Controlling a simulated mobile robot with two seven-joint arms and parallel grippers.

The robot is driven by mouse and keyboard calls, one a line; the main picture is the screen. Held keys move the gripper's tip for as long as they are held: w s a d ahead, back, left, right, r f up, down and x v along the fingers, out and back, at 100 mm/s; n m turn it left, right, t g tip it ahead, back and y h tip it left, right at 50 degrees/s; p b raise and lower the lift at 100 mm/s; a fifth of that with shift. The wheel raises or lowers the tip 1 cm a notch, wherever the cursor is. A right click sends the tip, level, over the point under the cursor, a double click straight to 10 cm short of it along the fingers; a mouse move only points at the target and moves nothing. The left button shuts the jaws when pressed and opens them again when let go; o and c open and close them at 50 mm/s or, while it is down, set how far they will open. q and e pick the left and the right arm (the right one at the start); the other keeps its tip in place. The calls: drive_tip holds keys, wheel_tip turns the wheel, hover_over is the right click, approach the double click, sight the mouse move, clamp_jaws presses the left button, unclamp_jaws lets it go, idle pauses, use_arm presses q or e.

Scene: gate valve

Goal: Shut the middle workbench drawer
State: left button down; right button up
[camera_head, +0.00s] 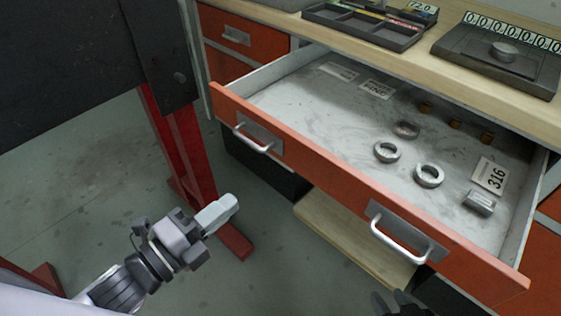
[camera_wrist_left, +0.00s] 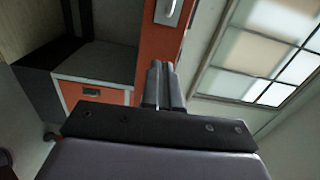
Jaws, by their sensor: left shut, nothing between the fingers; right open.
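The middle workbench drawer (camera_head: 330,185) has an orange front and stands pulled well out from the bench in the head view. Its front carries two metal handles, a left one (camera_head: 252,140) and a right one (camera_head: 400,240). Inside lie several metal rings, brass pieces, a small metal block (camera_head: 480,203) and paper labels. My left gripper (camera_head: 228,206) is shut and empty, left of the drawer front and apart from it. In the left wrist view its closed fingers (camera_wrist_left: 158,75) show near an orange front with a handle (camera_wrist_left: 168,10). My right gripper (camera_head: 398,303) shows only partly at the bottom edge.
The wooden bench top (camera_head: 285,22) holds a black divided tray (camera_head: 362,25) and a dark device with a number strip (camera_head: 495,55). A red-legged stand (camera_head: 180,150) is left of the drawer. A low wooden board (camera_head: 345,240) lies beneath the drawer.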

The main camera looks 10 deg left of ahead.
use_arm(q)
approach(292, 155)
drive_tip(key=x, duration=0.5)
drive_tip(key=shift+w+d+p, duration=0.15)
drive_tip(key=shift+w+p, duration=0.1)
drive_tip(key=shift+p, duration=0.1)
drive_tip(key=shift+w+d, duration=0.35)
drive_tip(key=shift+w, duration=0.15)
drive_tip(key=shift+w, duration=0.1)
